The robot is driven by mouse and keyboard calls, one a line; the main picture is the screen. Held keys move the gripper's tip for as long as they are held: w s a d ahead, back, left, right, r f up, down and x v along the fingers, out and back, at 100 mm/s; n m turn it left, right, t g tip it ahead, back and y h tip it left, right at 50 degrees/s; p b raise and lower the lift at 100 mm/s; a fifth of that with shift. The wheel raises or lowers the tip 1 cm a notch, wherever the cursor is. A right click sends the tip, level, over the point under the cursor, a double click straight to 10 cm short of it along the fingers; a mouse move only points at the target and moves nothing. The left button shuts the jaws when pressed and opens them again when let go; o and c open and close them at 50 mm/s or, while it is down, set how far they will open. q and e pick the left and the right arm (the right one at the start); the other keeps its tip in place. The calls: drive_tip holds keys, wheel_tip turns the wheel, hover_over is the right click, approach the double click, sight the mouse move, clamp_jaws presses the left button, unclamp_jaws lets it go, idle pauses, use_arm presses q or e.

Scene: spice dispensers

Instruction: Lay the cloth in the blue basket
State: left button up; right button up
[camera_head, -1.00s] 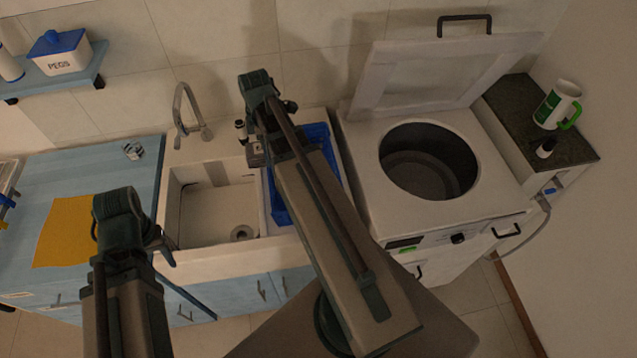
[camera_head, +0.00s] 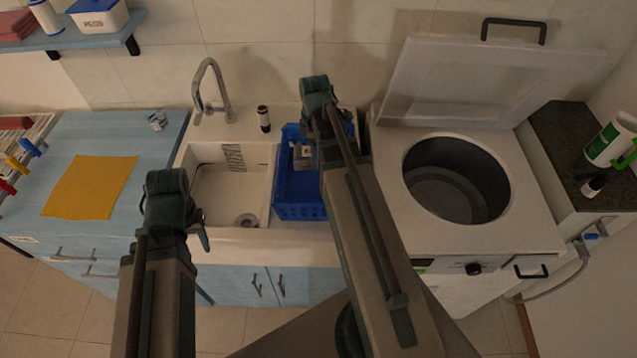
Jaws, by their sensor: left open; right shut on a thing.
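A flat yellow-orange cloth (camera_head: 91,187) lies on the blue counter at the left. The blue basket (camera_head: 298,211) stands on the white surface between the sink and the white machine; my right arm covers its right part. My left gripper (camera_head: 204,238) is open and empty in front of the sink, to the right of the cloth. My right gripper (camera_head: 304,160) is over the back left part of the basket, partly hidden by its own arm. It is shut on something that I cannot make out.
The sink (camera_head: 232,196) with its tap (camera_head: 206,82) lies between cloth and basket. A small dark bottle (camera_head: 264,119) stands behind the sink. The white machine (camera_head: 515,225) at the right has its lid raised. Coloured pegs (camera_head: 18,166) lie at the far left.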

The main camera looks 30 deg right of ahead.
drive_tip(key=shift+f+b, duration=4.95)
drive_tip(key=shift+f, duration=0.15)
drive_tip(key=shift+r, duration=0.15)
drive_tip(key=o, duration=1.3)
wheel_tip(320, 180, up, 12)
drive_tip(key=p, duration=1.2)
drive_tip(key=shift+r, duration=0.1)
